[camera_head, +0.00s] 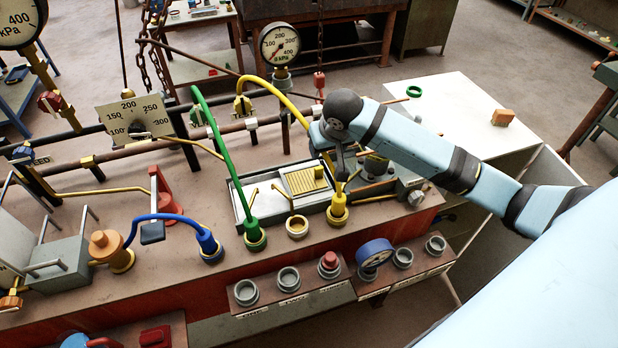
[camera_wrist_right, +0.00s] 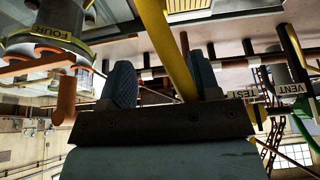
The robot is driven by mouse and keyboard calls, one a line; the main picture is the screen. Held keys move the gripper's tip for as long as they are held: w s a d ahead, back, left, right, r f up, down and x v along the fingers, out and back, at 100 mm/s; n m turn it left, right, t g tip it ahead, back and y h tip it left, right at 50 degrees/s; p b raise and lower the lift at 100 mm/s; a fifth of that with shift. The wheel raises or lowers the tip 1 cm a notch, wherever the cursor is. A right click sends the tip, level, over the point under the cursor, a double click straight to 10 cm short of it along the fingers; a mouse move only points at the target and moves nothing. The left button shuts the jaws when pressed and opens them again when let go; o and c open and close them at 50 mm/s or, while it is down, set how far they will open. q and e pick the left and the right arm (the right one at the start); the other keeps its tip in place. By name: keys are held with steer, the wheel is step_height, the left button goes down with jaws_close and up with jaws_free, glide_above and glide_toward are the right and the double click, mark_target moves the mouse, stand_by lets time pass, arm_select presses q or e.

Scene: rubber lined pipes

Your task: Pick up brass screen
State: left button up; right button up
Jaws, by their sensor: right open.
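The brass screen (camera_head: 303,180) looks like the ribbed yellow plate lying in a shallow grey metal tray (camera_head: 240,205) on the bench. My right gripper (camera_head: 341,172) is just right of the screen, by the tray's right end and next to the yellow hose. In the right wrist view its two fingers (camera_wrist_right: 162,75) stand apart with nothing clearly held, and the yellow hose (camera_wrist_right: 166,45) crosses in front of them. A ribbed brass edge (camera_wrist_right: 188,5) at the top of that view may be the screen. My left gripper is out of view.
A green hose (camera_head: 217,150) rises at the tray's left, and the yellow hose (camera_head: 300,115) arches behind and down its right side. A brass ring (camera_head: 297,227) lies in front. A gauge (camera_head: 281,45) stands behind. A white table (camera_head: 455,110) at right has clear room.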

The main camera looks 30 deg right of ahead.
mark_target(319, 167)
steer(key=x, duration=0.8)
steer(key=shift+w+p, duration=0.1)
steer(key=shift+p, duration=0.3)
steer(key=shift+w+f, duration=0.15)
steer(key=shift+f, duration=0.25)
steer(key=p+x, duration=0.1)
steer(key=x, duration=0.2)
steer(key=shift+d+f, duration=0.1)
steer(key=shift+f, duration=0.2)
steer(key=shift+w+f, duration=0.2)
steer(key=shift+f, duration=0.3)
steer(key=c, duration=0.7)
jaws_close()
